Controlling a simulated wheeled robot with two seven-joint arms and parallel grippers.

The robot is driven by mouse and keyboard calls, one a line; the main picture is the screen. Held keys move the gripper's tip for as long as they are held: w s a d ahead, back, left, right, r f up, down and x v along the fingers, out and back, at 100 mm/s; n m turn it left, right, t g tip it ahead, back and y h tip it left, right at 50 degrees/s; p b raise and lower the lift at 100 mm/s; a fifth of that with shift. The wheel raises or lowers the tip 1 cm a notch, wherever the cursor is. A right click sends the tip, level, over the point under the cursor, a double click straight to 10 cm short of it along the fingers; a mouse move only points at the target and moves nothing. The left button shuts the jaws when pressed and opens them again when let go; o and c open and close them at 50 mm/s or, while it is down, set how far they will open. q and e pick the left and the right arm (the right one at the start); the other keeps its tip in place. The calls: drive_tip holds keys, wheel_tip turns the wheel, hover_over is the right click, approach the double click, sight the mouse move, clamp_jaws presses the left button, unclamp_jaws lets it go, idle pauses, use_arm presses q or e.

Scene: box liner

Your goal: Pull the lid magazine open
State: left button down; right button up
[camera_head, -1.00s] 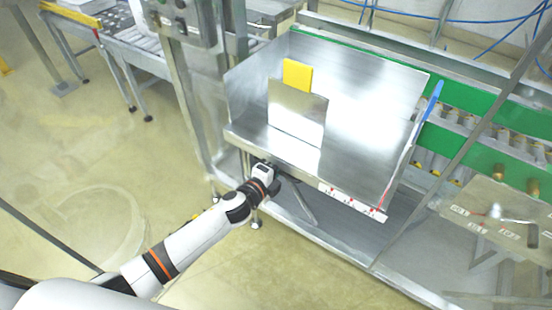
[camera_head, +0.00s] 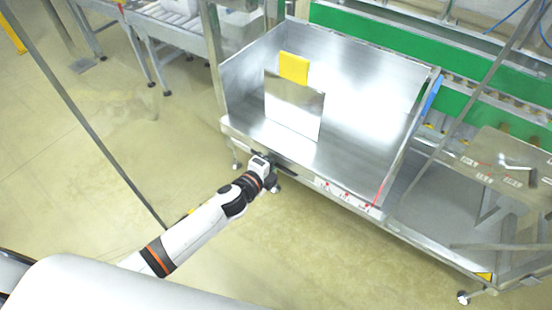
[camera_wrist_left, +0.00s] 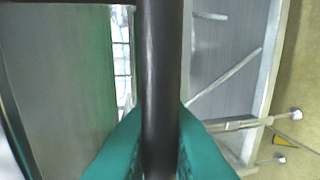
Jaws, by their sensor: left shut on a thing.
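The lid magazine (camera_head: 360,110) is a wide, open-topped metal tray in the middle of the head view. A sheet-like metal plate (camera_head: 293,105) with a yellow block (camera_head: 294,67) at its top stands inside it. My left gripper (camera_head: 271,164) is at the left part of the magazine's front edge, low down. In the left wrist view its teal fingers (camera_wrist_left: 160,150) lie on both sides of a dark handle bar (camera_wrist_left: 160,70) and are shut on it. The fingertips are partly hidden by the bar. My right gripper is in neither view.
A green-sided conveyor (camera_head: 465,110) runs behind the magazine, with a gap between them. A metal side table (camera_head: 500,160) is at the right. A caster (camera_head: 463,297) shows at lower right. Another conveyor (camera_head: 165,35) stands at upper left.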

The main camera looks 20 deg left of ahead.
use_arm(q)
drive_tip(key=c, duration=1.7)
unclamp_jaws()
drive_tip(key=shift+c, duration=0.2)
drive_tip(key=v, duration=1.2)
drive_tip(key=shift+b, duration=0.45)
drive_tip(key=shift+w, duration=0.1)
